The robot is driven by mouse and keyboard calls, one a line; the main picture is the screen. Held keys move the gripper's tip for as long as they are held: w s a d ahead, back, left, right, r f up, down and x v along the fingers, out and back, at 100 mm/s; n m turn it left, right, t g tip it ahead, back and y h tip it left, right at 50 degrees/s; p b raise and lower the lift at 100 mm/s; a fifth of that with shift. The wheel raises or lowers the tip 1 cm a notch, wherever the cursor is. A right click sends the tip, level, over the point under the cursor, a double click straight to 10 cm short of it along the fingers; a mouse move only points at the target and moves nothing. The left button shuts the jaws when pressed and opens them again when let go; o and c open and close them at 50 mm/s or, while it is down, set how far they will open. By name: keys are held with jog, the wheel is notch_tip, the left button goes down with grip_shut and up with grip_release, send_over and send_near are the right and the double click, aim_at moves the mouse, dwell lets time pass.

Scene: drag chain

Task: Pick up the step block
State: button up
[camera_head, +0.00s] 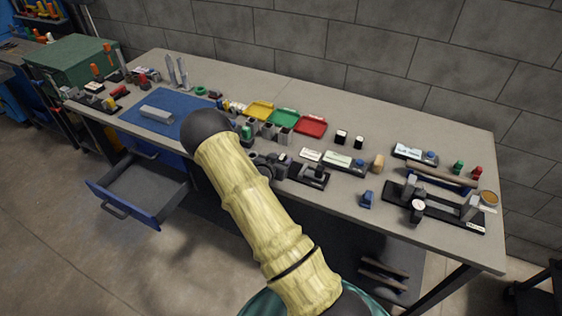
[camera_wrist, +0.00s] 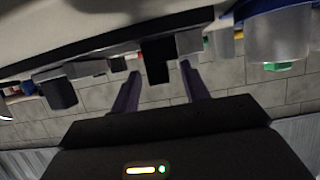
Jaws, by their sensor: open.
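I cannot tell for sure which thing is the step block. A small blue block (camera_head: 367,198) with an uneven top stands near the front edge of the bench, right of my arm. A longer grey block (camera_head: 156,114) lies on the blue mat at the left. My gripper (camera_wrist: 160,70) is open, its two fingers apart in the wrist view. A dark block (camera_wrist: 155,60) shows between the fingers in that picture; I cannot tell how far off it is or whether they touch it. In the head view my arm hides most of the gripper.
The bench (camera_head: 428,128) is crowded along its front and middle. Yellow (camera_head: 260,110), green (camera_head: 284,117) and red (camera_head: 311,126) trays stand behind my arm. A black fixture (camera_head: 440,212) stands at the right. An open blue drawer (camera_head: 128,207) juts out at the left. The back right is clear.

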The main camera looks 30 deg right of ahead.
aim_at(280, 159)
jog(key=shift+c, duration=0.4)
grip_shut()
jog(key=shift+r, duration=0.15)
notch_tip(280, 159, up, 10)
jog(key=b, duration=0.2)
dwell(0.4)
